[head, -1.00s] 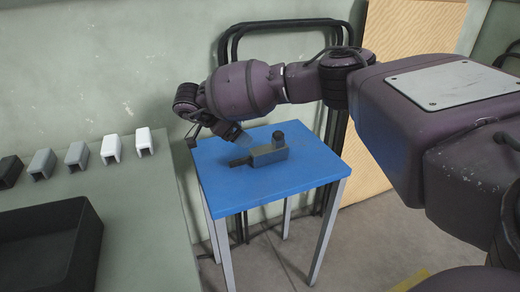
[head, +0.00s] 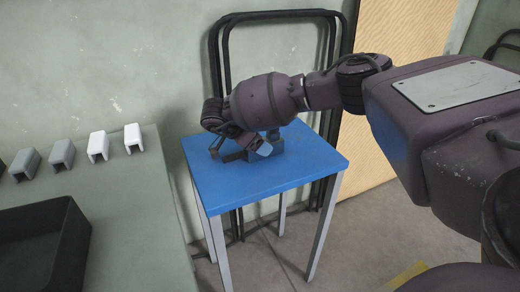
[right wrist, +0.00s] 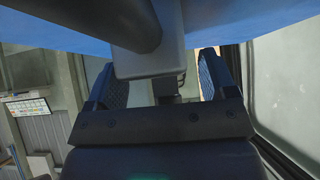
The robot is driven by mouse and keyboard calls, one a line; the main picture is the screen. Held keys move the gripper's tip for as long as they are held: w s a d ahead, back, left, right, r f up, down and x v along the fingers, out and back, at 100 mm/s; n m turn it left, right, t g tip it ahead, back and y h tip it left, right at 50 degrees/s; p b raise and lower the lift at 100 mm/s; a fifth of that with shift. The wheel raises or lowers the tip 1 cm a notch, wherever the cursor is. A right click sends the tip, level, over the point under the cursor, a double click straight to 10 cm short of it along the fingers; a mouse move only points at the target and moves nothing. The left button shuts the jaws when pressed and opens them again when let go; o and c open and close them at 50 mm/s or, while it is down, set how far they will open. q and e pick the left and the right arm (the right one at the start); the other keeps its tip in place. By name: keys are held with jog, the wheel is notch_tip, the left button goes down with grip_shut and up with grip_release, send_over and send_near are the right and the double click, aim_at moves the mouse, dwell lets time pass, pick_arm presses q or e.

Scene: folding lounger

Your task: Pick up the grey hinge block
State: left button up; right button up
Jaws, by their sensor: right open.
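The grey hinge block (head: 277,147) lies on the blue table (head: 310,170), with a short upright dark peg on top. My right gripper (head: 243,150) is low over the table at the block's left part and hides much of it in the head view. In the right wrist view, the block (right wrist: 150,62) shows in line with the gap between the two open fingers (right wrist: 160,78), with a dark round bar in front of it. How deep it sits between the fingers I cannot tell. My left gripper is out of view.
A green bench (head: 125,200) on the left bears a row of small U-shaped channels (head: 98,146), grey to white, and a black tray (head: 45,245). A black tubular frame (head: 213,60) stands against the wall behind the blue table. The table's front and right are clear.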

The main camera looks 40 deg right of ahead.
jog(key=shift+r, duration=0.15)
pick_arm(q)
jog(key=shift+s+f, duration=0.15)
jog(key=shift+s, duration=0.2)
pick_arm(e)
grip_shut()
